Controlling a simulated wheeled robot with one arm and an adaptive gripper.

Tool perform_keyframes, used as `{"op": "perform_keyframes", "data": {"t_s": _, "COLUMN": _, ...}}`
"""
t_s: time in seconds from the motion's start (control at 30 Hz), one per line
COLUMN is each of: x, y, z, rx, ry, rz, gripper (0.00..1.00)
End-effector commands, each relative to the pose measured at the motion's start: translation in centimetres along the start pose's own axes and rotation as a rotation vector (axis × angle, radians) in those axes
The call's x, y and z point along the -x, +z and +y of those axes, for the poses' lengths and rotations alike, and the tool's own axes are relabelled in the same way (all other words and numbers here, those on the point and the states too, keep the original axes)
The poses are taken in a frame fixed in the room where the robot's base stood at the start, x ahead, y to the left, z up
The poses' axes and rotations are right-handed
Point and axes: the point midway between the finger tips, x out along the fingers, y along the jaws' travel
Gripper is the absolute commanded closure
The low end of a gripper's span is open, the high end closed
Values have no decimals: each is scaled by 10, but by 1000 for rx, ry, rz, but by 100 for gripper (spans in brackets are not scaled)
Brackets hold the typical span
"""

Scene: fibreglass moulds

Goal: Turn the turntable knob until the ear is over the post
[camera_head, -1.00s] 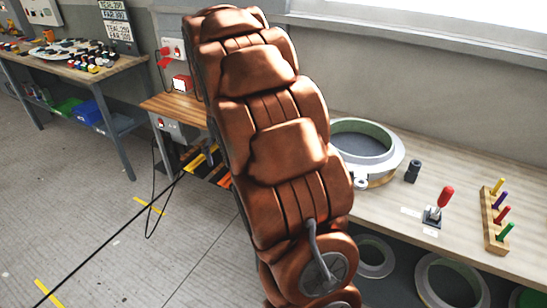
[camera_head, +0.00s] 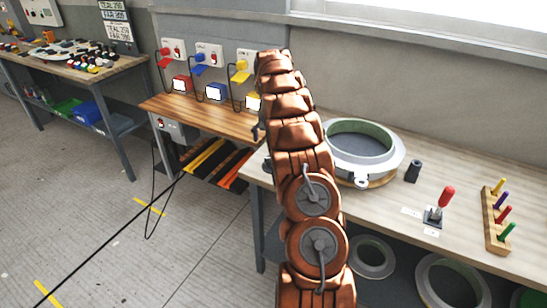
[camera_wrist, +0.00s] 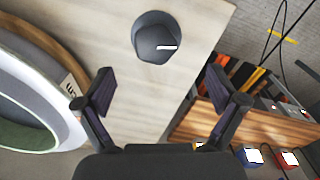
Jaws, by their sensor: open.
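The ring-shaped mould (camera_head: 398,160) with a green inner wall sits on a round wooden turntable (camera_head: 380,183) on the bench. Its pale ear (camera_head: 361,181) points to the front. The dark post (camera_head: 413,171) stands to the right of the ear, apart from it. The dark turntable knob (camera_wrist: 156,43) with a white mark is in the wrist view, near the bench corner. My gripper (camera_wrist: 160,92) is open and empty, its fingers spread either side of the knob's line, the knob beyond the tips. In the head view my arm mostly hides the gripper.
Several rings lie below. A wooden shelf (camera_head: 190,112) with coloured boxes is behind left. The bench between knob and mould looks clear.

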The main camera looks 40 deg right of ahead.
Motion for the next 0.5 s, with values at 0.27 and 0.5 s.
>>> {"op": "perform_keyframes", "data": {"t_s": 0.27, "x": -15, "y": -13, "z": 8, "rx": -25, "ry": -10, "rz": -1, "gripper": 5}}
{"op": "perform_keyframes", "data": {"t_s": 0.5, "x": -31, "y": -12, "z": 9, "rx": -26, "ry": -11, "rz": -2, "gripper": 5}}
